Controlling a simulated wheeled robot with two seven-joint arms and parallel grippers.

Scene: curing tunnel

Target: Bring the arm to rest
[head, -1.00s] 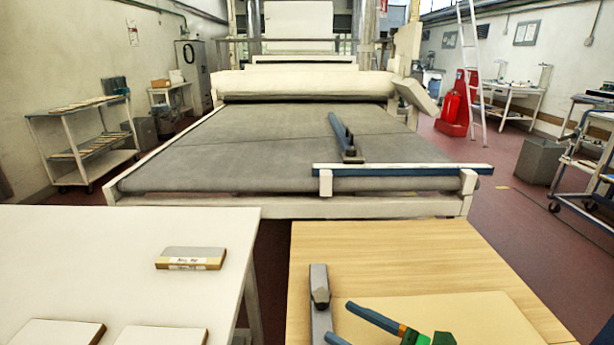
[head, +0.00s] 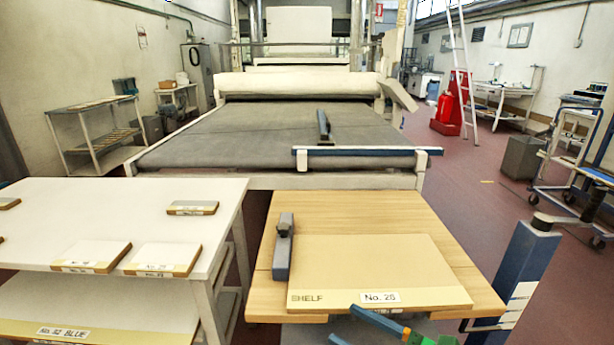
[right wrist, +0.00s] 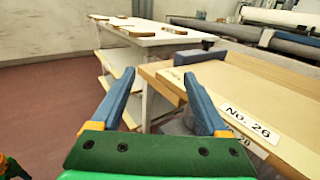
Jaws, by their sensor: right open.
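My right gripper (head: 342,322) shows at the bottom edge of the head view, in front of the wooden table (head: 415,212). Its blue fingers are apart, with nothing between them. In the right wrist view the open gripper (right wrist: 158,75) has a blue finger on each side and the table edge beyond. Only its front part shows in the head view. A green and orange part (right wrist: 12,167) at the lower left of the wrist view looks like my left gripper. Its fingers are not clear, and it does not show in the head view.
A tan board (head: 375,262) marked No. 26 and a grey bar tool (head: 283,250) lie on the wooden table. A white table (head: 120,212) with labelled blocks stands left. A blue post (head: 525,262) is right. The conveyor (head: 250,140) lies behind; red floor is open at right.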

